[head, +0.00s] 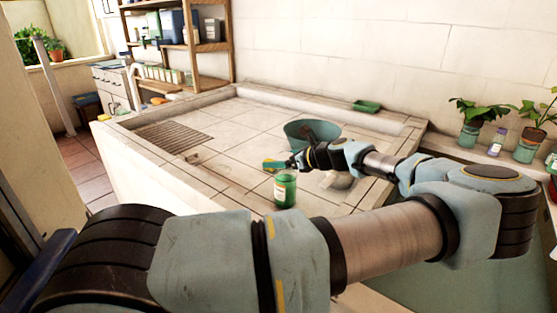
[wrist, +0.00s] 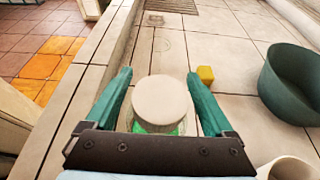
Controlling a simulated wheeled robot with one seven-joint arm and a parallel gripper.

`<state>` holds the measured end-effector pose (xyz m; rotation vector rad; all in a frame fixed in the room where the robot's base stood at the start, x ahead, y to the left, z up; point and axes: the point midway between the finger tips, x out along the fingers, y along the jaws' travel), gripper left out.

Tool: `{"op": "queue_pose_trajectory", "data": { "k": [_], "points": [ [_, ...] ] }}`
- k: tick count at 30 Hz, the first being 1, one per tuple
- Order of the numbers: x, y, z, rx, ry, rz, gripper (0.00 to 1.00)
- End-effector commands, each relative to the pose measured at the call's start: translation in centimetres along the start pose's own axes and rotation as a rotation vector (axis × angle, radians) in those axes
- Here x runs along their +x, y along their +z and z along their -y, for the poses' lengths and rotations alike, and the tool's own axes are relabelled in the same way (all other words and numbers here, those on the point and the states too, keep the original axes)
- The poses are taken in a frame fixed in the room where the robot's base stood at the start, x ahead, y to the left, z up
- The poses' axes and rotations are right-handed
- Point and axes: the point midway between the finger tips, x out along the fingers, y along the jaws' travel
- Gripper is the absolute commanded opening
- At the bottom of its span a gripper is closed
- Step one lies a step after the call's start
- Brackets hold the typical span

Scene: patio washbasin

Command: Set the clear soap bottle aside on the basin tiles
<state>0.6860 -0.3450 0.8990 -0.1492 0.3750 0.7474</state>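The clear soap bottle (head: 285,190) holds green liquid, has a pale label, and is upright. In the head view it shows just below my gripper (head: 274,165), near the basin's front edge. In the wrist view its round white cap (wrist: 162,101) lies between the two green fingers of my gripper (wrist: 160,80). The fingers are spread wide, one on each side, with no clear contact. The cap hides most of the bottle's body. The basin tiles (head: 235,143) spread around and behind the bottle.
A dark green bowl (head: 312,133) stands to the right, in the wrist view too (wrist: 290,85). A yellow block (wrist: 205,74) lies just beyond the bottle. A green dish (head: 366,106) lies at the back. Tiles toward the drain grate (head: 172,136) are mostly clear.

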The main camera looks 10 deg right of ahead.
Motion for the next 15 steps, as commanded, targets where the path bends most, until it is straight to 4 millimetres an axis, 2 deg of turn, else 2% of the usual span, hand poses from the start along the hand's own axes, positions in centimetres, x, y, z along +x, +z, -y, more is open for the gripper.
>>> {"op": "queue_pose_trajectory", "data": {
  "k": [9, 15],
  "points": [
    [-0.2, 0.3, 0.0, 0.0, -0.001, 0.0, 0.89],
    [-3.2, -0.1, 0.1, -0.001, -0.004, -0.003, 0.89]
  ]
}}
